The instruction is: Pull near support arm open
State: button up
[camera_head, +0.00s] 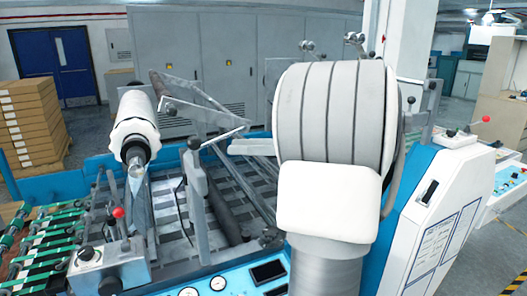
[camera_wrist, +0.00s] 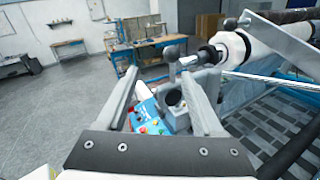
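The near support arm appears to be the grey upright post (camera_head: 198,205) left of my arm in the head view, standing in front of the slatted bed. In the wrist view a grey post with a rounded top (camera_wrist: 172,54) shows between and beyond my fingertips; it looks like the same part. My gripper (camera_wrist: 160,74) is open, its two grey fingers spread with nothing clearly held. I cannot tell whether a finger touches the post. In the head view my own arm hides my gripper. A white roll on a shaft (camera_head: 136,118) lies to the left; it also shows in the wrist view (camera_wrist: 270,38).
A control box with a red knob (camera_head: 108,264) stands at the front left. Slanted grey bars (camera_head: 200,95) rise behind the post. A white machine housing (camera_head: 440,215) stands right. Stacked cartons (camera_head: 32,120) are at far left. Open floor (camera_wrist: 50,110) shows in the wrist view.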

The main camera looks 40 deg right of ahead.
jog(key=shift+v, duration=2)
